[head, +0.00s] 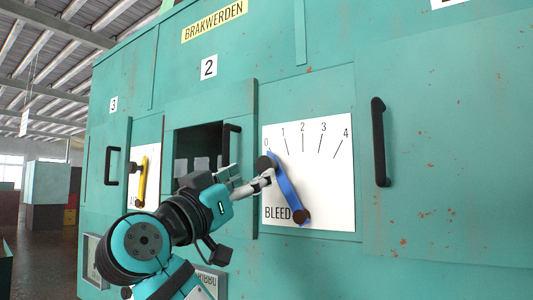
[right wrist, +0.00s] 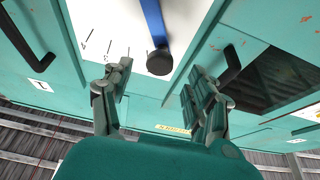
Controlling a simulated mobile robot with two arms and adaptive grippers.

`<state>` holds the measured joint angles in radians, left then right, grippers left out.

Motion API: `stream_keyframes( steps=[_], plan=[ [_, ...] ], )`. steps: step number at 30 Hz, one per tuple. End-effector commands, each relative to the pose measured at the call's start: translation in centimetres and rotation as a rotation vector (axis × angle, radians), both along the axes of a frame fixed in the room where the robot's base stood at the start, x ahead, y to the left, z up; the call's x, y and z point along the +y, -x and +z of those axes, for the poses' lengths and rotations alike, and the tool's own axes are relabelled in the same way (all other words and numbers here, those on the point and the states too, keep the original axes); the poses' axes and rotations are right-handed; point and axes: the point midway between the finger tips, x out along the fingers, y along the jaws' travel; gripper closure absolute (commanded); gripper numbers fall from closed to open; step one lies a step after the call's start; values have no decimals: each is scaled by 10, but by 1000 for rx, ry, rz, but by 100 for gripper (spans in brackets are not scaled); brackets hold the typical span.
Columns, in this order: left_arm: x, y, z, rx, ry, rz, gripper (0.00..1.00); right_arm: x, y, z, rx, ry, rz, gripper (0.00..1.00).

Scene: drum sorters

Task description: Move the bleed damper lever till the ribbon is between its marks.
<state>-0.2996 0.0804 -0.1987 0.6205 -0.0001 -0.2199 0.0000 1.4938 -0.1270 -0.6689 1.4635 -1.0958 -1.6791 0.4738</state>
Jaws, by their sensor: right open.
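The bleed damper lever (head: 286,187) is a blue bar on a white plate (head: 325,195) marked BLEED, with a scale from 0 to 4. Its pivot is at the lower right, and its dark knob (head: 264,163) is at the upper left, near the 0 mark. My right gripper (head: 250,178) is open beside the knob. In the right wrist view, the knob (right wrist: 159,62) shows between the spread fingers (right wrist: 158,82), apparently just beyond the tips; contact is not visible. I cannot make out the ribbon or its marks. My left gripper is not in view.
A dark opening (head: 184,139) sits left of the plate, with a black handle (head: 232,142) at its edge. Another black handle (head: 380,142) stands out on the right. A yellow lever (head: 143,182) is on a plate farther left.

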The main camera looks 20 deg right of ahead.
Motion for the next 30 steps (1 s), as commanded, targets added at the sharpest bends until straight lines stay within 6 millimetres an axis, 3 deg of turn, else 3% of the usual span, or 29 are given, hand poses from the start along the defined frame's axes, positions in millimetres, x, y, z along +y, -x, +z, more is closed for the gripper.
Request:
stream_keyframes(
  steps=[3,9,22,30],
  plan=[
    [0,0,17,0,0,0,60,-19,-14,14,2,0,-4,42],
    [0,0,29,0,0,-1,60,-39,-30,23,2,0,-2,42],
    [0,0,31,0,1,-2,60,-46,-36,24,2,0,1,42],
    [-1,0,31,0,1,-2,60,-46,-36,24,1,-1,1,76]
  ],
)
